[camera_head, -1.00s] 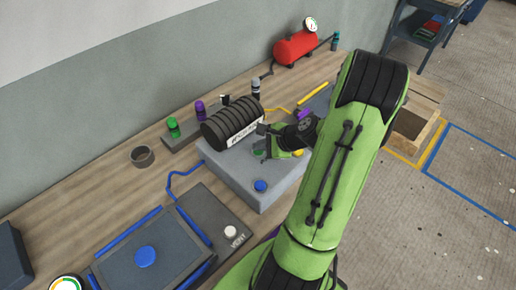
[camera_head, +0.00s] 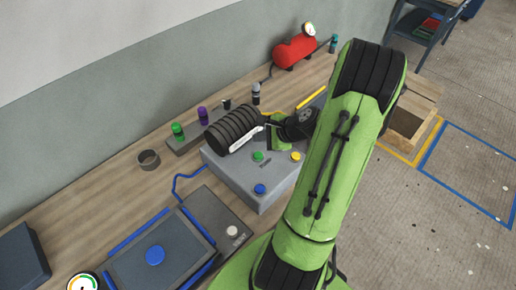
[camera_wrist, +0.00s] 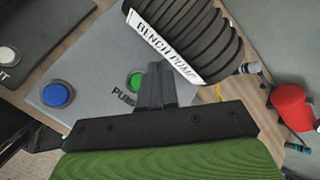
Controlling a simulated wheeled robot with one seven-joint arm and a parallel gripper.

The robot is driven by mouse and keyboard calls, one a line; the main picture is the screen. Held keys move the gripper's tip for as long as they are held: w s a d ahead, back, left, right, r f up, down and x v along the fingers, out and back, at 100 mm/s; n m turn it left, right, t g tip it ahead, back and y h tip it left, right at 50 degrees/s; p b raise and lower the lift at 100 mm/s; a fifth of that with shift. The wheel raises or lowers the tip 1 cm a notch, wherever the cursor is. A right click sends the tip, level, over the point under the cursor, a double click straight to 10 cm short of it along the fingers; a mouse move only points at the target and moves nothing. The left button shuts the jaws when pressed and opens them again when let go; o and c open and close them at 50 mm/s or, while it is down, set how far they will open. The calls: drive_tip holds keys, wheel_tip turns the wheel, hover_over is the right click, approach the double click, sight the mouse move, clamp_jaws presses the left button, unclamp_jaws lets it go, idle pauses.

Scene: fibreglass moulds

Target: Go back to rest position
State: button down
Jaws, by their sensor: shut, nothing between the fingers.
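My gripper (camera_wrist: 155,92) is shut and empty. In the wrist view its fingers are over the grey pump box, near a green button (camera_wrist: 136,80) and the black ribbed bench pump (camera_wrist: 190,25). In the head view the green button (camera_head: 258,156) shows clear on the grey box (camera_head: 225,174), with a blue button (camera_head: 260,188) and a yellow button (camera_head: 295,156). My gripper (camera_head: 267,137) is partly hidden there, close beside the pump (camera_head: 232,130). My green arm reaches across the right of the bench.
A blue-edged tray (camera_head: 155,256) lies at the front left. A red compressor tank (camera_head: 295,52) is at the back. A wooden crate (camera_head: 411,116) stands right of my arm, with open floor beyond.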

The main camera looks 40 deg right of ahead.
drive_tip(key=shift+f, duration=0.1)
idle(0.3)
drive_tip(key=a+r+n+g, duration=0.4)
drive_tip(key=a+r+n, duration=0.6)
drive_tip(key=a+n, duration=0.35)
drive_tip(key=s+a+r+n+h, duration=0.1)
drive_tip(key=s+a+r+n, duration=0.3)
drive_tip(key=s, duration=0.3)
drive_tip(key=s+a+r+n+h, duration=0.1)
drive_tip(key=s+a+r+n, duration=0.2)
drive_tip(key=s+a+n, duration=0.2)
drive_tip(key=s+n, duration=0.2)
drive_tip(key=shift+s+a+r+t, duration=0.3)
drive_tip(key=shift+r, duration=0.05)
